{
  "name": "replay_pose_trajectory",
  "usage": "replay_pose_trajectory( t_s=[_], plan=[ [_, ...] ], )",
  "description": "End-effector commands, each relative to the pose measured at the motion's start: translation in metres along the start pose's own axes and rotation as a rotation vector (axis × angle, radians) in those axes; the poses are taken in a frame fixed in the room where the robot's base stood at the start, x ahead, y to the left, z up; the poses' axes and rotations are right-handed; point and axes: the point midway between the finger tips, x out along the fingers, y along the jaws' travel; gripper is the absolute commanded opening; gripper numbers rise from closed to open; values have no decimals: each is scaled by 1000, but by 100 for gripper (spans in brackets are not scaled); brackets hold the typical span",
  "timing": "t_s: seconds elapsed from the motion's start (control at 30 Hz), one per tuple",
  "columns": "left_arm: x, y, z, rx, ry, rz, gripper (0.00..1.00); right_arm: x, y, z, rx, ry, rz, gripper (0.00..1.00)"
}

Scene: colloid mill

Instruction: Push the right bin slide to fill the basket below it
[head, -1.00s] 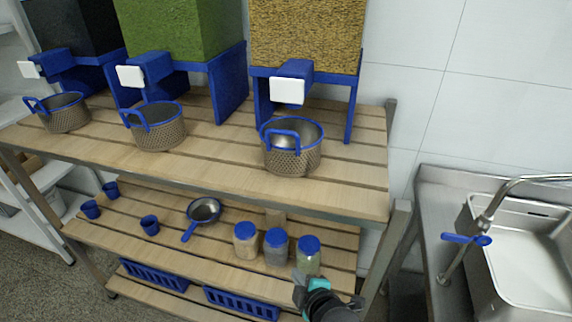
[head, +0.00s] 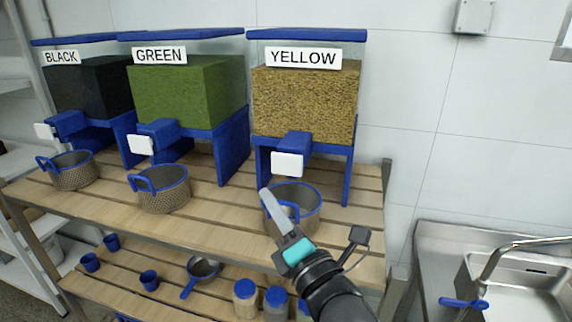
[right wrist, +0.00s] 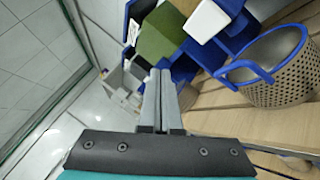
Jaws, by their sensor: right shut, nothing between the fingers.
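The right bin, labelled YELLOW (head: 305,100), holds yellow grains. Its blue slide (head: 294,143) sticks out at the front with a white plate (head: 287,163) on its end. A perforated metal basket (head: 313,207) with a blue rim and handle stands under it, partly hidden by my right gripper. My right gripper (head: 265,192) is shut and empty, its fingers pointing up in front of the basket, below and left of the white plate. In the right wrist view, the fingers (right wrist: 160,74) lie left of the basket (right wrist: 290,82) and white plate (right wrist: 208,20). My left gripper is out of view.
Bins labelled GREEN (head: 190,90) and BLACK (head: 95,85) stand to the left, with baskets (head: 163,196) (head: 75,176) in front. A lower shelf holds cups, a pan (head: 203,268) and jars (head: 246,295). A sink (head: 510,275) is at right.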

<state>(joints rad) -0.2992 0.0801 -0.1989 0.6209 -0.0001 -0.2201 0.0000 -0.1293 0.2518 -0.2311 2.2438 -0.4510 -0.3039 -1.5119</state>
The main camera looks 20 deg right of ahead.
Motion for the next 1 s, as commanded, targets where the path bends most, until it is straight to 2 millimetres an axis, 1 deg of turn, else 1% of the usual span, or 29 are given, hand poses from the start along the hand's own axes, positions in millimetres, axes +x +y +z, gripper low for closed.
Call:
replay_pose_trajectory(
  t_s=[0.17,0.33,0.7,0.8,1.0],
  plan=[
    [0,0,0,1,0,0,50,0,-1,0,2,0,-2,0],
    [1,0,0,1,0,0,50,7,-6,4,2,0,-2,0],
    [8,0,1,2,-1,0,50,42,-33,31,1,-2,-3,0],
    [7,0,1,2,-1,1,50,50,-38,36,2,0,-3,0],
    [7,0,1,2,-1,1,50,60,-45,43,3,0,-4,0]
  ],
)
